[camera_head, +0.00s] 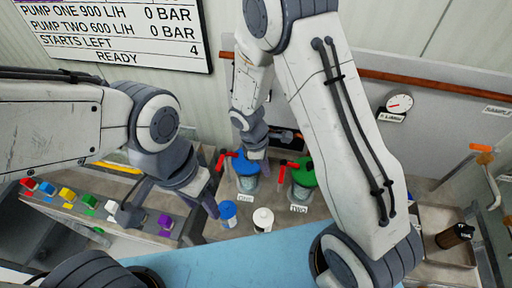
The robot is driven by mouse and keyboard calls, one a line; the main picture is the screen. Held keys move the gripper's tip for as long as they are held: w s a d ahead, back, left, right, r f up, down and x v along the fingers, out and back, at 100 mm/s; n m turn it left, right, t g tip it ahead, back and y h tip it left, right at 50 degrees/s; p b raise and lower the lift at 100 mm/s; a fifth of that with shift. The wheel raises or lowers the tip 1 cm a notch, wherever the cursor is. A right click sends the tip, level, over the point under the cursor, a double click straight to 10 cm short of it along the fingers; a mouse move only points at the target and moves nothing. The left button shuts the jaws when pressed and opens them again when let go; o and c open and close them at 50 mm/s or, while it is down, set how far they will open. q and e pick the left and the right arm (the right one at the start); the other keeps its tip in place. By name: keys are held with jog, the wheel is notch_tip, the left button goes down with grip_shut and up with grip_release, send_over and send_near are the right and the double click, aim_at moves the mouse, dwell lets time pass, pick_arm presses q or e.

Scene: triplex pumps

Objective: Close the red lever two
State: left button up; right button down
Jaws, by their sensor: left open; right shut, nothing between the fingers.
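Pump two has a green top (303,176) and stands behind the label TWO (299,209). Its red lever (287,164) sticks out to the left of the green top. Pump one, with a blue top (244,167), stands to its left with a red lever (222,160) of its own. My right gripper (262,163) is shut and empty, pointing down between the two pumps, left of lever two. Whether it touches anything, I cannot tell. My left gripper (170,207) is open and empty above the left side of the bench, away from both pumps.
A row of coloured blocks (66,194) lies at the left. A blue-capped bottle (228,211) and a white bottle (263,217) stand before the pumps. A sign (120,30) reads 0 BAR for both pumps and READY. A gauge (399,103) is on the wall.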

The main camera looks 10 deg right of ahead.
jog(key=w+a+b+v, duration=0.1)
jog(key=b+v, duration=0.1)
jog(key=v, duration=0.9)
jog(key=s+a+m+y+b, duration=0.1)
jog(key=s+m+b, duration=0.1)
jog(key=s, duration=0.4)
jog(key=s+a+r+m+y+b, duration=0.1)
jog(key=s+m+b, duration=0.1)
jog(key=s, duration=0.5)
jog(key=s+a+m+t+y+b, duration=0.1)
jog(key=s+m+b, duration=0.1)
jog(key=s, duration=0.4)
jog(key=shift+s+a+r+b, duration=0.25)
jog(key=shift+a+r+b, duration=0.05)
jog(key=shift+a+b, duration=0.1)
